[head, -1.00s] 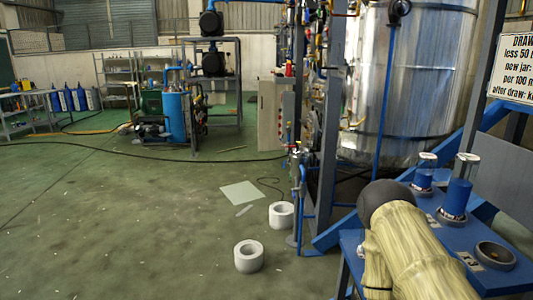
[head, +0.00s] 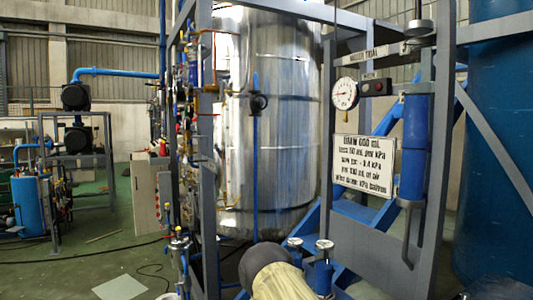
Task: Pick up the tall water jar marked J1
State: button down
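Two clear jars with blue contents and pale lids stand on a blue bench at the bottom centre of the head view. The nearer jar (head: 324,275) looks the taller, and the other jar (head: 294,244) stands just behind it to the left. No marking on either can be read, so I cannot tell which is J1. Part of my arm, tan with a dark round end, shows just left of the nearer jar and hides part of the bench. My gripper is not in view.
A sign (head: 364,165), a round gauge (head: 345,94) and a blue cylinder (head: 414,148) hang on a grey frame to the right. A shiny tank (head: 285,120) stands behind.

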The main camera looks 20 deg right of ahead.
aim_at(324, 249)
jog(key=u, duration=1.2)
jog(key=k, duration=0.7)
jog(key=z, duration=1.2)
jog(key=i, duration=0.5)
jog(key=z, duration=0.05)
